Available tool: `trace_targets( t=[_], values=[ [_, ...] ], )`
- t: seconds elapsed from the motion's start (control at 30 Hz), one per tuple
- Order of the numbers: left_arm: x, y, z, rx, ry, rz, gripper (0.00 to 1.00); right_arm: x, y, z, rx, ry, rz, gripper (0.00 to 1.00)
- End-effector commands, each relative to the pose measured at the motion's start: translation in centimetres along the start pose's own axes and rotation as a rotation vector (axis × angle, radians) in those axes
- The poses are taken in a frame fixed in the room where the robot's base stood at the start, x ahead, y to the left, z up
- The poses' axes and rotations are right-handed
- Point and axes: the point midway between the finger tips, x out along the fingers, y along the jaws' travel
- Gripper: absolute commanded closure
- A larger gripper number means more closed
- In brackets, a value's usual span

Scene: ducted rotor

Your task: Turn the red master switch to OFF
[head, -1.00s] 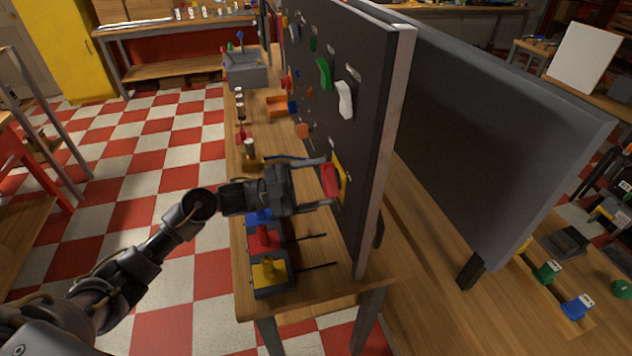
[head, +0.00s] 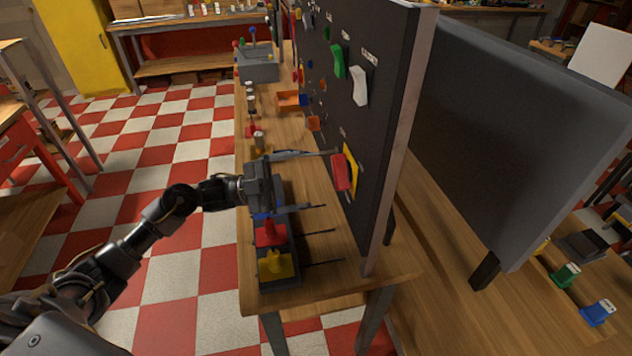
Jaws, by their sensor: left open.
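The red master switch (head: 341,172) is a red handle on a yellow plate (head: 351,172), low on the dark upright panel (head: 385,120). My left gripper (head: 328,181) is open in front of the panel, to the left of the switch. Its far finger reaches close to the top of the red handle; its near finger ends lower and further left. I cannot tell whether the far finger touches the handle. The handle is not between closed fingers. My right gripper does not show.
On the bench below my left gripper stand a red block (head: 270,233) and a yellow block (head: 275,264) with thin rods. A green handle (head: 338,61) and a white handle (head: 359,86) project from the panel higher up. An orange bin (head: 289,101) sits further back.

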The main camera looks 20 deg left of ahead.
Motion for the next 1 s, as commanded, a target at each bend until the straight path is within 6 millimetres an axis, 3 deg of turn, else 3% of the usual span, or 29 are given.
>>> trace_targets(
  t=[0.1, 0.3, 1.0],
  values=[
    [-2.1, 0.2, 0.2, 0.001, -0.003, 0.001, 0.11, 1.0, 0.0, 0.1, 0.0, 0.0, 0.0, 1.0],
    [-3.7, 0.1, 0.1, 0.0, -0.002, 0.0, 0.11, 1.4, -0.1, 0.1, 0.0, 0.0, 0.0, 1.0],
    [-4.0, 0.0, -0.1, 0.001, -0.002, -0.001, 0.11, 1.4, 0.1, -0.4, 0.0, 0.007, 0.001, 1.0]
  ],
)
